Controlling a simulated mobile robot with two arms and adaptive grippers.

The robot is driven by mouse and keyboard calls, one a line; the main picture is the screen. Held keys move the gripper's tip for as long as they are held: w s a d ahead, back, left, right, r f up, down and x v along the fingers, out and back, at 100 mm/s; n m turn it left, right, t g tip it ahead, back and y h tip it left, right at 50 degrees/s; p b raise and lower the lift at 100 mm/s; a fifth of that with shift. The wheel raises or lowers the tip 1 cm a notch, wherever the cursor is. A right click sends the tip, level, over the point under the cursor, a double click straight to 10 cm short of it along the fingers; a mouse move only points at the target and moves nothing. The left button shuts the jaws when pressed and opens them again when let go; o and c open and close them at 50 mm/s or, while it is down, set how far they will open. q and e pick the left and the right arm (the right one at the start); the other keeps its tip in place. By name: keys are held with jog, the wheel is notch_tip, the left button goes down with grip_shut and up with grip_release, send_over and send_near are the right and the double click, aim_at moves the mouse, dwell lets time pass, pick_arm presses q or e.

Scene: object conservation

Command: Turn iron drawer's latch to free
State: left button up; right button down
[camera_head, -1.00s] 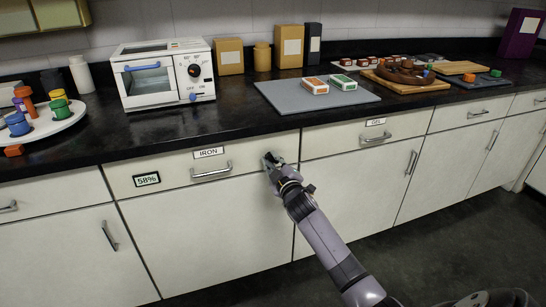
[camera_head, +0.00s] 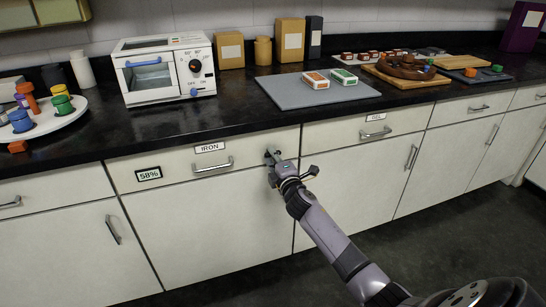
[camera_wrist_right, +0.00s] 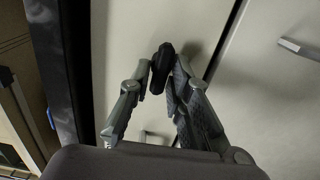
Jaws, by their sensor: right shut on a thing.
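The iron drawer (camera_head: 250,176) is a shut white drawer front with an "IRON" label (camera_head: 210,147) and a metal bar handle (camera_head: 212,164). My right gripper (camera_head: 272,158) is at the drawer's upper right corner, right of the handle, and covers the latch in the head view. In the right wrist view the latch is a small dark rounded piece (camera_wrist_right: 161,68) between the fingertips of my right gripper (camera_wrist_right: 157,80), which is shut on it. The latch's exact angle is hard to tell. My left gripper is not in view.
A neighbouring drawer (camera_head: 350,132) with its own handle is just to the right. The counter above holds a white toaster oven (camera_head: 166,68), a grey board (camera_head: 318,88) with two small boxes, and a white plate (camera_head: 60,122) with bottles. The floor in front is dark.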

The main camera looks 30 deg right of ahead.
dwell(0.4)
jog(key=c, duration=1.6)
grip_release()
jog(key=v, duration=1.2)
jog(key=shift+f, duration=0.1)
